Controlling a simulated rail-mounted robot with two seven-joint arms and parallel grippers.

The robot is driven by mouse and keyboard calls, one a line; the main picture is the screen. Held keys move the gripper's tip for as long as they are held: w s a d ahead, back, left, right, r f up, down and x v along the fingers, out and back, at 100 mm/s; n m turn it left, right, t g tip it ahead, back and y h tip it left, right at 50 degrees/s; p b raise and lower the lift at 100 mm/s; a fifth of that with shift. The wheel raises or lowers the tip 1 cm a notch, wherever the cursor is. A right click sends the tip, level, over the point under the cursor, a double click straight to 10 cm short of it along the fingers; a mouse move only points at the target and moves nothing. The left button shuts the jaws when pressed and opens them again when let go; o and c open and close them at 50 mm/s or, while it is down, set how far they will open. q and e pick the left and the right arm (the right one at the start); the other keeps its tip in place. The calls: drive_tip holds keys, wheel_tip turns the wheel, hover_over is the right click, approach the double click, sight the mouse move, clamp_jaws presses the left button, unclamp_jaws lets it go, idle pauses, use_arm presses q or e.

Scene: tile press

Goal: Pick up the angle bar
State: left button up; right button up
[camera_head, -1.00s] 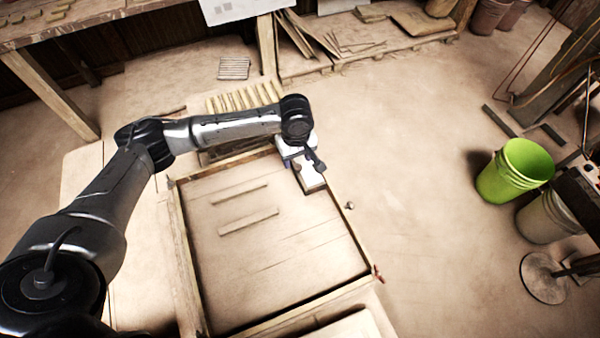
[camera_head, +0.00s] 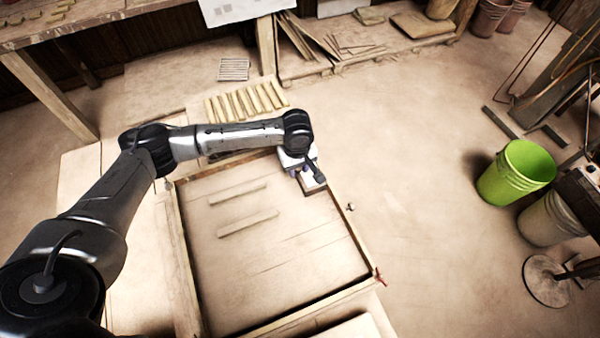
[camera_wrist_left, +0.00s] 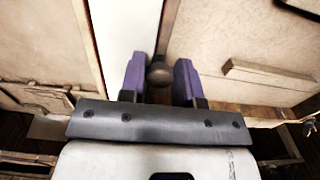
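My left gripper (camera_head: 308,177) is over the far right corner of the framed tray (camera_head: 357,239). In the left wrist view its purple fingers (camera_wrist_left: 160,78) stand apart, with a dark round knob (camera_wrist_left: 160,73) between them. I cannot tell whether they touch the knob. Two thin bars (camera_head: 238,194) (camera_head: 249,222) lie in the tray, apart from the gripper. I cannot tell for sure which piece is the angle bar. My right gripper is not in view.
A slatted rack (camera_head: 245,103) stands behind the tray. A green bucket (camera_head: 515,174) and a pale bucket (camera_head: 547,220) stand at the right. A red-tipped piece (camera_head: 379,277) sticks out at the tray's near right corner. The floor right of the tray is mostly clear.

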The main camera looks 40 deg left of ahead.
use_arm(q)
clamp_jaws()
drive_tip(key=shift+r, duration=0.15)
